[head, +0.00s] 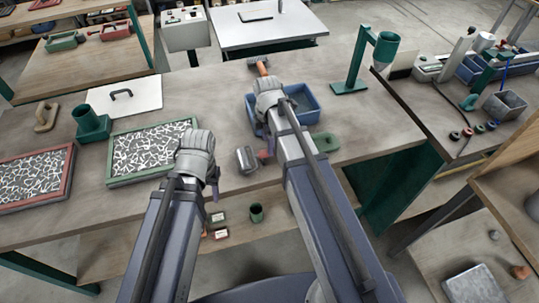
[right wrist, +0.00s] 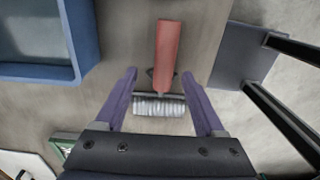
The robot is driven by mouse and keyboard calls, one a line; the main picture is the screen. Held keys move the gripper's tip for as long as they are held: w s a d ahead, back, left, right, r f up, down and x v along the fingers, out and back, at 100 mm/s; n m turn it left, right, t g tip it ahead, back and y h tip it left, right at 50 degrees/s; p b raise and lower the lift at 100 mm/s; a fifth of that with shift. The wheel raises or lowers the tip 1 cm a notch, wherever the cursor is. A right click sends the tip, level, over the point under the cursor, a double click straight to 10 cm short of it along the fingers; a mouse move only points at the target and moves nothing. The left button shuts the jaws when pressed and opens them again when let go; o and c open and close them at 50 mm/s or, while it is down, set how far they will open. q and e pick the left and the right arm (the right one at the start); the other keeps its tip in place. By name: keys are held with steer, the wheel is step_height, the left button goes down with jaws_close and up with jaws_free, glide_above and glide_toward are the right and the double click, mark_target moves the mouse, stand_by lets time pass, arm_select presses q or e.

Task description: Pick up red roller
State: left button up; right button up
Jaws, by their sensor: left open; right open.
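The red roller lies on the wooden bench between the blue tray and the front edge. In the head view its metal cylinder (head: 246,159) shows left of my right arm, which partly covers the red handle. In the right wrist view the red handle (right wrist: 167,55) points up and the ribbed cylinder lies below it. My right gripper (right wrist: 160,74) is open, with one purple finger on each side of the roller; contact with it cannot be told. In the head view its fingers are mostly hidden behind the arm. My left gripper (head: 212,188) is open, pointing down near the green-framed tray.
The blue tray (head: 312,103) stands just behind the roller. The green-framed tray of fibre pieces (head: 112,163) is to the left, with a red-framed one (head: 70,165) beyond. An orange-handled tool (head: 262,68) lies at the back. The bench's front edge is near the roller.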

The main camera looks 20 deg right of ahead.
mark_target(265, 155)
steer(key=shift+s+d+f+b, duration=0.15)
steer(key=shift+f+b, duration=1.15)
steer(key=shift+s+d+f+b, duration=0.1)
steer(key=shift+s+f+b, duration=0.05)
steer(key=shift+f+b, duration=1.15)
steer(key=shift+r, duration=0.1)
jaws_close()
